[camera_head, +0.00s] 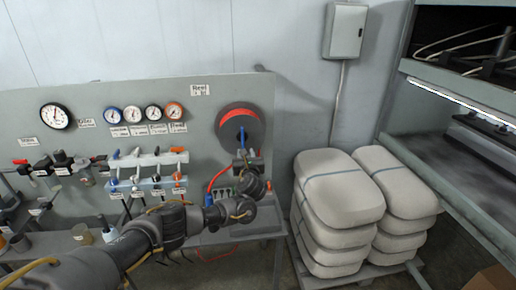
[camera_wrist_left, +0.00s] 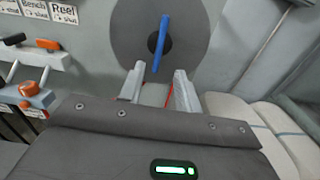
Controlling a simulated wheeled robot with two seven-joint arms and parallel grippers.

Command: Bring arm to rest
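My left arm (camera_head: 150,235) comes in from the left in the head view and reaches to the right over the bench. Its gripper (camera_head: 244,157) is in front of the wall panel, just below the middle of the red-rimmed reel (camera_head: 226,116). In the left wrist view the two fingers of the gripper (camera_wrist_left: 157,78) stand apart with nothing seen between them but background and a bit of red. A blue handle (camera_wrist_left: 161,40) crosses the hub of the grey reel face (camera_wrist_left: 190,30), beyond the fingertips. My right gripper is not in view.
The panel (camera_head: 80,92) carries several gauges (camera_head: 54,117) and a row of coloured levers (camera_head: 148,158). Stacked pale sacks (camera_head: 342,188) stand right of the bench. A grey shelf machine (camera_head: 455,150) is at the far right. A wall box (camera_head: 346,32) hangs above the sacks.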

